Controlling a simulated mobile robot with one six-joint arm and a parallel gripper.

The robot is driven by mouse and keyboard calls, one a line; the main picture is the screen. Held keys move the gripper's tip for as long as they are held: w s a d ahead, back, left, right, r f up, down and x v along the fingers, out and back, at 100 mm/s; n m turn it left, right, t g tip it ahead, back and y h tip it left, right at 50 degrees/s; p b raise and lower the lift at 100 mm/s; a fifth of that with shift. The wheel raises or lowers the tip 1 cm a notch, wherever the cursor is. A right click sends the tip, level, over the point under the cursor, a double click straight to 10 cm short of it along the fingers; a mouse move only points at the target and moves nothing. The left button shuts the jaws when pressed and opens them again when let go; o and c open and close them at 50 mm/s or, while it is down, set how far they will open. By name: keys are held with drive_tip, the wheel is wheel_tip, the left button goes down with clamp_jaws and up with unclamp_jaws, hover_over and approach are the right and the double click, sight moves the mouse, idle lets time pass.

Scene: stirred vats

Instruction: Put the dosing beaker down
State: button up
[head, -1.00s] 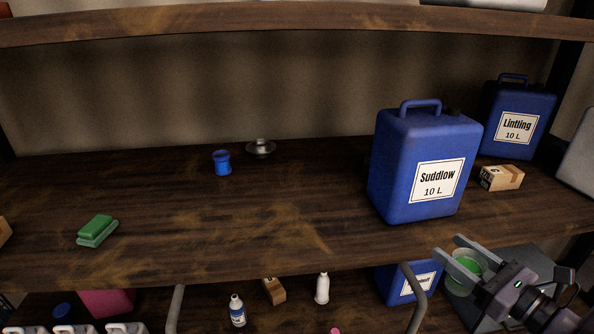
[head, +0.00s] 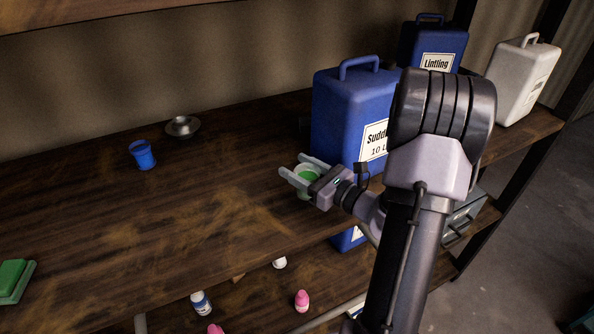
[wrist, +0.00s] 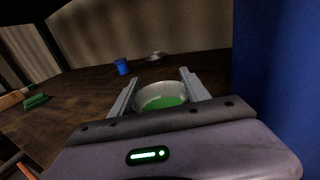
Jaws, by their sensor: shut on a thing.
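The dosing beaker (head: 306,172) is a small pale, see-through cup with green content. My gripper (head: 302,172) is shut on it, one finger on each side, in front of the Suddlow can at the right part of the wooden shelf. In the wrist view the beaker (wrist: 161,97) sits upright between the two fingers (wrist: 160,92). Its lower part is hidden by my gripper, so I cannot tell whether its base touches the shelf board (head: 220,215).
The blue Suddlow can (head: 335,115) stands close beside my gripper. A blue cup (head: 143,155) and a metal bowl (head: 183,127) stand further left. A green sponge (head: 12,278) lies at the far left. The middle of the shelf is clear.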

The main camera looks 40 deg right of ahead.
drive_tip(key=f, duration=0.2)
drive_tip(key=shift+s+f, duration=0.35)
drive_tip(key=shift+w+d+f, duration=0.15)
drive_tip(key=shift+w, duration=0.1)
drive_tip(key=shift+f, duration=0.15)
drive_tip(key=o, duration=1.2)
drive_tip(key=shift+s, duration=0.15)
drive_tip(key=o, duration=0.3)
drive_tip(key=shift+o, duration=0.2)
drive_tip(key=shift+r, duration=0.2)
drive_tip(key=s+b, duration=0.1)
drive_tip(key=s, duration=0.3)
drive_tip(key=s+d+b, duration=0.1)
drive_tip(key=s, duration=0.3)
drive_tip(key=s+b, duration=0.1)
drive_tip(key=s, duration=0.2)
drive_tip(key=shift+s+d, duration=0.35)
drive_tip(key=shift+s, duration=0.05)
